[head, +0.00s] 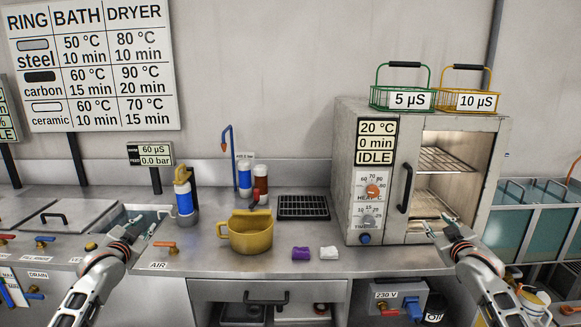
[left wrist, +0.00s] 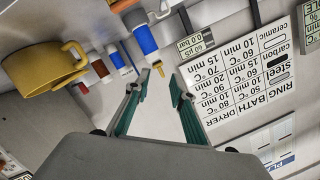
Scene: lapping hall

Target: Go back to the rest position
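My left gripper (head: 144,227) is raised over the left part of the bench, in front of the sink. The left wrist view shows its two green-sided fingers (left wrist: 162,84) spread apart with nothing between them. My right gripper (head: 441,226) is raised at the right, in front of the dryer's lower opening. Its fingertips look apart and nothing shows between them. Both arms come in from the bottom corners of the head view, roughly mirrored. Neither gripper visibly touches anything.
The dryer (head: 375,115) stands open at the right, with a green basket (head: 390,97) and a yellow basket (head: 468,100) on top.

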